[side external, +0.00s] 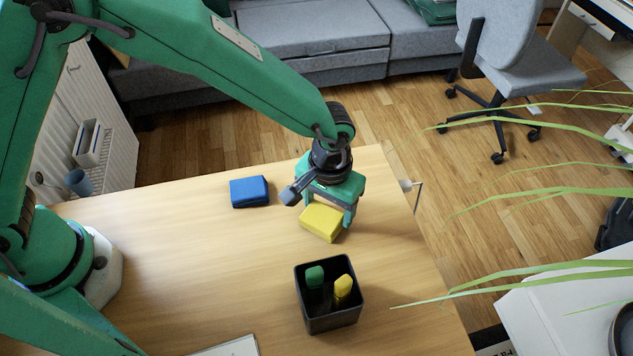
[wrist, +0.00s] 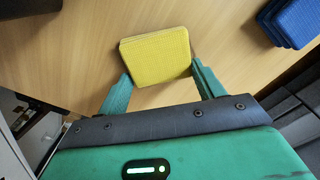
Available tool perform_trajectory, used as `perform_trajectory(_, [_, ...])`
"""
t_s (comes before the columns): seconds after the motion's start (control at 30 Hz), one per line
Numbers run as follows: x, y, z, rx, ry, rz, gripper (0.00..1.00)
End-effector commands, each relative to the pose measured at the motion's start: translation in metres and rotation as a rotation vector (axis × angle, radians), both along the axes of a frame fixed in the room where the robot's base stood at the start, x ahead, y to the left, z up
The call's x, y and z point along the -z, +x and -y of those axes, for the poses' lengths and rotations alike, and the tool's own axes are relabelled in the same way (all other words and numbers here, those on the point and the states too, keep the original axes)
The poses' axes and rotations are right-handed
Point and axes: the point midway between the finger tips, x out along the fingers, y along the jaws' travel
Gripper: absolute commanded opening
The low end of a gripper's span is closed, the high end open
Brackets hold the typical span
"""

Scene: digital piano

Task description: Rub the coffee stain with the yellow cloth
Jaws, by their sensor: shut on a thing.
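The yellow cloth (side external: 321,223) is a folded, flat block near the right end of the wooden table. It also shows in the wrist view (wrist: 155,55), between the two green fingers. My gripper (side external: 326,214) points down and is shut on the yellow cloth, with one finger at each side. The cloth is low, at or very near the tabletop; I cannot tell if it touches. I cannot make out the coffee stain in either view; it may be hidden under the cloth or gripper.
A blue folded cloth (side external: 249,191) lies left of my gripper. A black square holder (side external: 328,315) with a green and a yellow marker stands in front. The table's (side external: 190,270) right edge is close. Plant leaves hang at right. The table's left middle is clear.

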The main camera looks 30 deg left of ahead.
Motion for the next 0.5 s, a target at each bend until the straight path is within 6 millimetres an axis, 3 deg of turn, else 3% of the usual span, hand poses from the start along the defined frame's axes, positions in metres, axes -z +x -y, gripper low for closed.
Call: perform_trajectory(0.5, [0.001,0.033,-0.034,-0.001,0.001,-0.001,0.46])
